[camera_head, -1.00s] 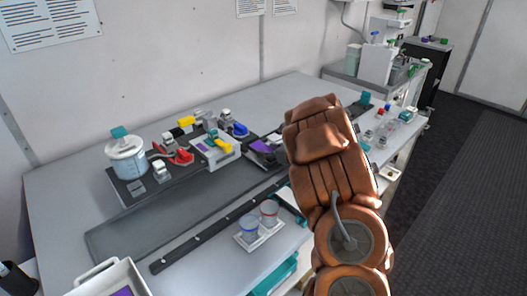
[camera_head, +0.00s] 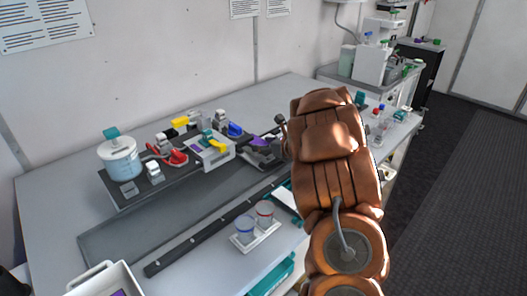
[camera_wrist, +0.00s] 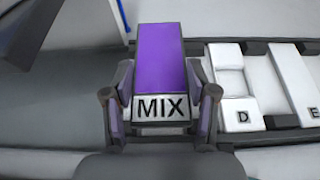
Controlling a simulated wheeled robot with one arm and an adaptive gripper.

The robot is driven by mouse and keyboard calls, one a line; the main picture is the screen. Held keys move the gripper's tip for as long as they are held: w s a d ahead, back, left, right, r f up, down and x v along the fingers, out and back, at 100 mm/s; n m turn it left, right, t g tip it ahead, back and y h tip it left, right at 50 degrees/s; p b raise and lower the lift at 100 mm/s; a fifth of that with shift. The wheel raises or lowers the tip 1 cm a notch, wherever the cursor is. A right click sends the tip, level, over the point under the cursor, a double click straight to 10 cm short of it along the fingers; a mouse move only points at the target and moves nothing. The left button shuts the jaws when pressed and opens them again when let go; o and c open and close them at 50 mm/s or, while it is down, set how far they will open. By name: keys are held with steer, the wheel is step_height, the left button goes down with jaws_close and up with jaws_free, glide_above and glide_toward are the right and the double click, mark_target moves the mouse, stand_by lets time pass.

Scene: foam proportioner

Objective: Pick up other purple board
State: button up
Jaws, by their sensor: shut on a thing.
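A purple board (camera_wrist: 160,55) with a white front label reading MIX lies in the middle of the wrist view. My gripper (camera_wrist: 158,112) has one finger on each side of its label end and is shut on it. I cannot tell whether the board is lifted or still resting in its slot. In the head view a purple piece (camera_head: 260,142) shows on the dark bench unit just left of my arm. My arm hides the gripper's fingertips there.
White blocks marked D (camera_wrist: 242,115) and E (camera_wrist: 300,85) sit in a dark rack right of the board.

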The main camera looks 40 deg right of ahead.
steer(key=shift+s+a+r, duration=0.1)
steer(key=shift+r, duration=0.25)
steer(key=s+a+r+b, duration=0.1)
steer(key=s+a+b, duration=0.4)
steer(key=s+a, duration=0.6)
steer(key=shift+r, duration=0.25)
